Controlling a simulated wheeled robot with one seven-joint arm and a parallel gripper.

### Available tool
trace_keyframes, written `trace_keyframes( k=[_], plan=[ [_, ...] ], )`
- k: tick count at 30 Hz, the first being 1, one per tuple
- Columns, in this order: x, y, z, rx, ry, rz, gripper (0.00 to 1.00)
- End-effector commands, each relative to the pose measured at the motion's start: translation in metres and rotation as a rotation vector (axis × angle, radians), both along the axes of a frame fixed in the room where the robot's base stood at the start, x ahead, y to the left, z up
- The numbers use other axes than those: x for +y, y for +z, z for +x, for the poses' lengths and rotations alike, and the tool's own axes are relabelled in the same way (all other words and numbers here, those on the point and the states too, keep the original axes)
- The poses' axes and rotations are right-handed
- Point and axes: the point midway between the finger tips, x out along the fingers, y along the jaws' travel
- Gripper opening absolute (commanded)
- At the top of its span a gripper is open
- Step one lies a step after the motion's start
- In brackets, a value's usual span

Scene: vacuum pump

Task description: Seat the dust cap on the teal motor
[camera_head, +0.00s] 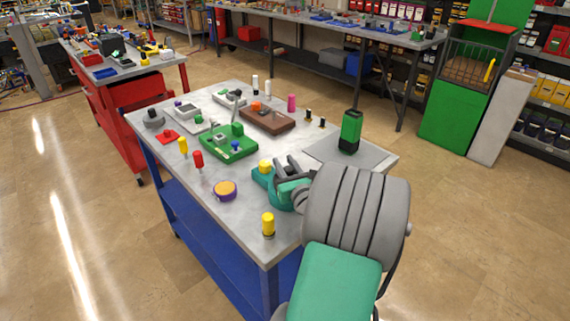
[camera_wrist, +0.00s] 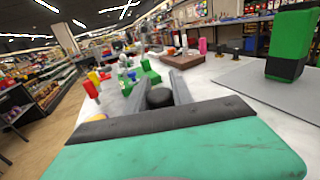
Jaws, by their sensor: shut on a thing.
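My gripper (camera_head: 284,168) reaches in from the front right, low over the near part of the bench. In the wrist view its grey fingers (camera_wrist: 160,90) are closed on a dark round cap (camera_wrist: 159,97), which looks like the dust cap. In the head view the cap is hard to tell from the dark fingers. The teal motor (camera_head: 261,178), with a yellow knob (camera_head: 265,166) on it, lies right beside and below the fingers, partly hidden by my gripper. I cannot tell whether cap and motor touch. The motor is not clear in the wrist view.
A green block with a black base (camera_head: 350,132) stands on a grey mat (camera_head: 330,150) at the right. A purple-orange disc (camera_head: 224,190), a yellow cylinder (camera_head: 268,224) and red cylinder (camera_head: 198,159) stand left and front. A green tray (camera_head: 228,146) and brown block (camera_head: 267,120) lie beyond.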

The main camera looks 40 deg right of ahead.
Motion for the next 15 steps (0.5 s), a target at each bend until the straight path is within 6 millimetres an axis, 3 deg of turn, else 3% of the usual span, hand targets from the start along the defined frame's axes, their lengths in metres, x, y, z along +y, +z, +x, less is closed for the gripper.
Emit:
trace_keyframes(
  k=[12, 13, 15],
  plan=[
    [-0.0003, -0.0005, -0.0001, 0.000, 0.000, 0.000, 0.00],
    [-0.0003, -0.0004, -0.0001, 0.000, 0.000, 0.000, 0.29],
    [-0.0003, -0.0004, -0.0001, 0.000, 0.000, 0.000, 0.35]
  ],
)
